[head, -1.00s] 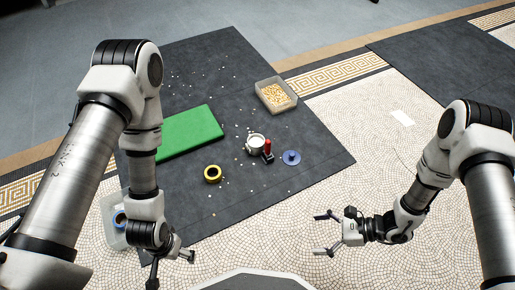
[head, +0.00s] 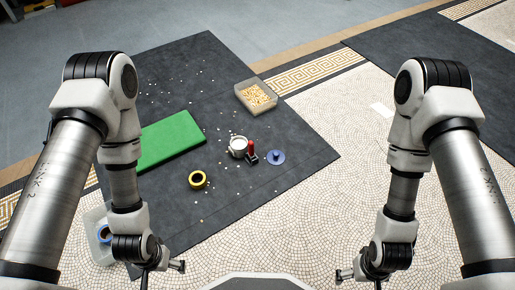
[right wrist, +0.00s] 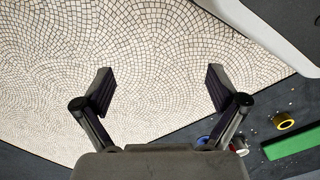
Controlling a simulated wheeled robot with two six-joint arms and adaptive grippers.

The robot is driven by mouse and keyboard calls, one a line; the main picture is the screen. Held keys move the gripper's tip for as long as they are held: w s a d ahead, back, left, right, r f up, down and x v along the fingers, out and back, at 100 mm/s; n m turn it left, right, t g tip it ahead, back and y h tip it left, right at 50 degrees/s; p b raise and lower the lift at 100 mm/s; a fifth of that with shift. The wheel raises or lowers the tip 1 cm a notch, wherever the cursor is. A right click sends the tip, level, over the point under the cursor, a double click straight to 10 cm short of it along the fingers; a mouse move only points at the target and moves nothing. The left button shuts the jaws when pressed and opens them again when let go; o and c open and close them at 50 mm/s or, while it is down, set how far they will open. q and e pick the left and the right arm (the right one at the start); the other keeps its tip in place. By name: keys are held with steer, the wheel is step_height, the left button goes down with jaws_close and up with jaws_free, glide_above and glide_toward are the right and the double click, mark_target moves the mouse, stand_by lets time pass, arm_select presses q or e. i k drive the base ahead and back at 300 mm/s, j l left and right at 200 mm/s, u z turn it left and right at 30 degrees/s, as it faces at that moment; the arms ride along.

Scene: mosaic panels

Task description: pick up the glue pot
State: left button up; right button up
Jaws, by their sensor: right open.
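The glue pot appears to be the white round pot (head: 238,147) on the dark mat, with a small red-handled tool (head: 252,152) just to its right. My right gripper (head: 358,280) is open and empty at the bottom of the head view, well in front and right of the pot. In the right wrist view its open fingers (right wrist: 161,90) have only mosaic floor between them. My left gripper (head: 162,274) looks open and empty at the bottom left, partly cut off by the frame edge.
On the dark mat (head: 290,185) lie a green pad (head: 172,138), a yellow tape roll (head: 198,180), a blue knobbed disc (head: 276,157) and scattered white chips. A tray (head: 256,97) of tan pieces stands behind. A clear container (head: 98,235) sits by my left arm.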

mark_target(238, 147)
steer(key=i+l, duration=0.15)
steer(key=i, duration=0.35)
steer(key=i+l, duration=0.1)
steer(key=i, duration=0.4)
